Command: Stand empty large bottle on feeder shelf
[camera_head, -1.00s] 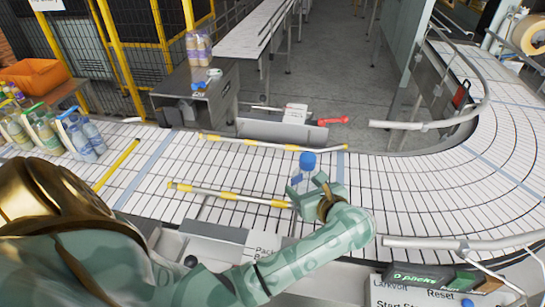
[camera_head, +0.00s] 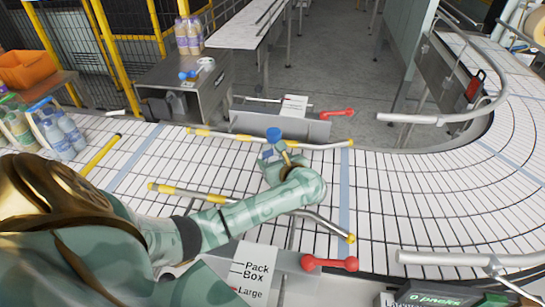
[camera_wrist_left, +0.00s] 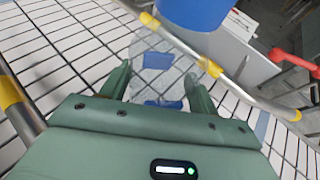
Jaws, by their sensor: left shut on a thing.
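The clear large bottle has a blue cap (camera_head: 273,134) and stands out over the white conveyor, near its far guide rail. My left gripper (camera_head: 275,157) is around the bottle below the cap. In the left wrist view the transparent bottle body (camera_wrist_left: 153,85) is between the two green fingers, which are shut on it. The bottle looks empty; its base is hidden. I cannot tell for sure which surface is the feeder shelf; a grey metal stand (camera_head: 165,78) with several purple-labelled bottles (camera_head: 187,37) is beyond the conveyor. My right gripper is not in view.
Yellow-and-metal guide rails (camera_head: 250,210) run on both sides of the bottle. A grey box (camera_head: 265,124) with a red handle (camera_head: 337,112) sits beyond the far rail. The conveyor (camera_head: 400,200) to the right is clear.

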